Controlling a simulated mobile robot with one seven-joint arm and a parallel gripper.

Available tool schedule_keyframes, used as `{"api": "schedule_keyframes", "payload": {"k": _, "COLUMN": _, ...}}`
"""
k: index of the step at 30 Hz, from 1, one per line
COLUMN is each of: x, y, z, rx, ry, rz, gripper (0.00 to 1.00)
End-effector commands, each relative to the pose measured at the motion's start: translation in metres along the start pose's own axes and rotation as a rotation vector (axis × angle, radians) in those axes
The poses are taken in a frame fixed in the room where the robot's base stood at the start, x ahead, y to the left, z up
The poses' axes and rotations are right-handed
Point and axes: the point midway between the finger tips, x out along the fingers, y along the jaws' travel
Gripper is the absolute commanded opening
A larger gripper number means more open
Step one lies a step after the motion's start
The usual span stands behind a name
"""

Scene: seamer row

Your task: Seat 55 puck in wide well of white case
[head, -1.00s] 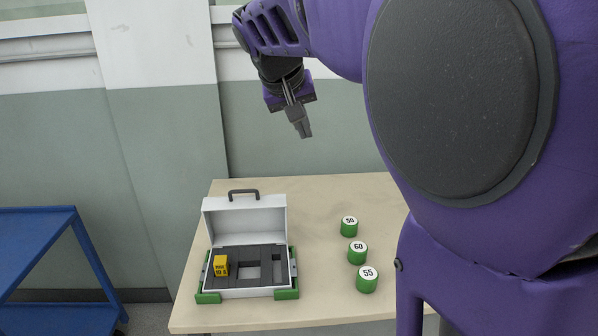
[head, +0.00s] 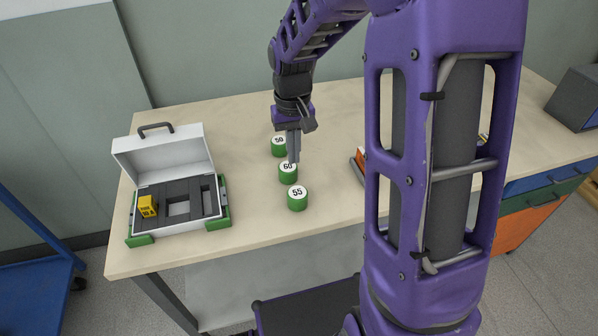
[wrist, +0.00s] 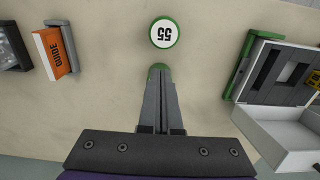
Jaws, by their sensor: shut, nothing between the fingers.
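The 55 puck (head: 297,198) is a green cylinder with a white top, standing upright on the table. It also shows in the wrist view (wrist: 164,33), ahead of my fingertips and apart from them. My gripper (head: 294,160) is shut and empty, pointing down above the 60 puck (head: 288,173), which it partly hides. Whether it touches that puck I cannot tell. The white case (head: 165,160) stands open to the left, with dark foam inside. A yellow block (head: 148,206) sits in its left part. A wide square well (head: 179,208) in the middle and a narrower slot to its right look empty.
The 50 or 59 puck (head: 279,146), its number unclear, stands behind the 60 puck. Green corner pieces (head: 139,241) hold the case. An orange guide box (wrist: 55,52) with a grey holder lies right of the pucks in the head view. Table between case and pucks is clear.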

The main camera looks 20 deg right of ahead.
Motion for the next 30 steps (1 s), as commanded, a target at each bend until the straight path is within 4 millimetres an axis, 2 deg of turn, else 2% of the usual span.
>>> {"api": "schedule_keyframes", "payload": {"k": 5, "x": 0.021, "y": 0.0, "z": 0.002, "rx": -0.001, "ry": -0.006, "rz": -0.004, "gripper": 0.0}}
{"api": "schedule_keyframes", "payload": {"k": 12, "x": 0.065, "y": 0.0, "z": 0.002, "rx": 0.0, "ry": -0.006, "rz": -0.004, "gripper": 0.0}}
{"api": "schedule_keyframes", "payload": {"k": 18, "x": 0.091, "y": 0.0, "z": 0.001, "rx": 0.0, "ry": -0.003, "rz": -0.003, "gripper": 0.0}}
{"api": "schedule_keyframes", "payload": {"k": 23, "x": 0.099, "y": 0.0, "z": 0.001, "rx": 0.0, "ry": -0.002, "rz": -0.002, "gripper": 0.0}}
{"api": "schedule_keyframes", "payload": {"k": 30, "x": 0.1, "y": 0.0, "z": 0.001, "rx": 0.0, "ry": -0.001, "rz": -0.002, "gripper": 0.0}}
